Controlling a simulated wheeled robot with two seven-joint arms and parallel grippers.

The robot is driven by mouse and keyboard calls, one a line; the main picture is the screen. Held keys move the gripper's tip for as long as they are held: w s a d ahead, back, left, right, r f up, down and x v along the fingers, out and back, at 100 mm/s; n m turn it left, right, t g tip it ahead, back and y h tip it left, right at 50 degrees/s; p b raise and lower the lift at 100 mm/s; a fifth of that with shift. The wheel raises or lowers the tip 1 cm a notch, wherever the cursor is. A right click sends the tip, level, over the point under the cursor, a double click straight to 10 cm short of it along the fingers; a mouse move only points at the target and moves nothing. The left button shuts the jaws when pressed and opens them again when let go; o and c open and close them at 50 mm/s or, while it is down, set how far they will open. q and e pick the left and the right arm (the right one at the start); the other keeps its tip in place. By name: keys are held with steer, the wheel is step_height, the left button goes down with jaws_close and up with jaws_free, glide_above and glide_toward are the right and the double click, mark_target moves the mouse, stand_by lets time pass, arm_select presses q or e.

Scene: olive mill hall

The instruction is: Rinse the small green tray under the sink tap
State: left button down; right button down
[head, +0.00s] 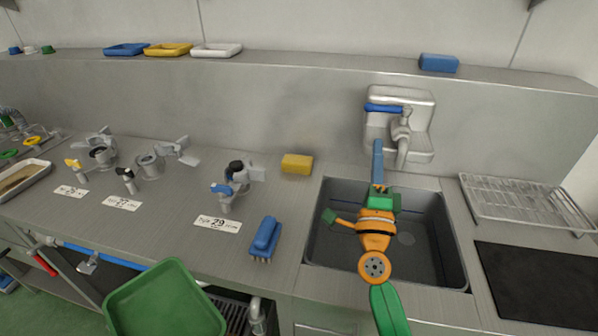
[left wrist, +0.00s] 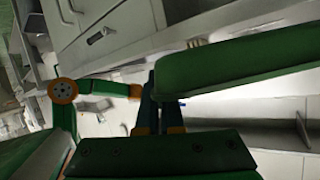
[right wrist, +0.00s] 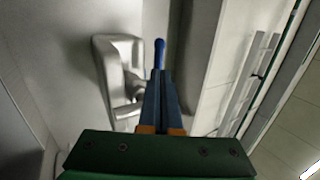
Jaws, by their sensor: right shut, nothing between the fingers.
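The small green tray (head: 165,303) is at the lower left of the head view, tilted and in front of the counter edge; its side crosses the left wrist view (left wrist: 240,70). My left gripper (left wrist: 158,103) has its fingers closed at the tray's rim; the tray partly hides them. My right gripper (head: 378,146) is shut and empty, pointing at the tap (head: 420,110) above the sink (head: 318,242). In the right wrist view its fingertips (right wrist: 160,76) are just short of the blue tap lever (right wrist: 160,50); contact cannot be told. No water shows under the spout.
A blue brush (head: 265,237) and a yellow sponge (head: 297,164) lie left of the sink. Metal fittings (head: 235,180) with labels stand further left. A wire rack (head: 520,200) and a black mat (head: 540,285) are on the right. Trays (head: 216,50) line the shelf.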

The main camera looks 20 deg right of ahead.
mark_target(378, 111)
arm_select(q)
steer(key=shift+r+p, duration=0.3)
steer(key=shift+r, duration=0.25)
arm_select(e)
steer(key=x, duration=0.7)
steer(key=shift+w, duration=0.15)
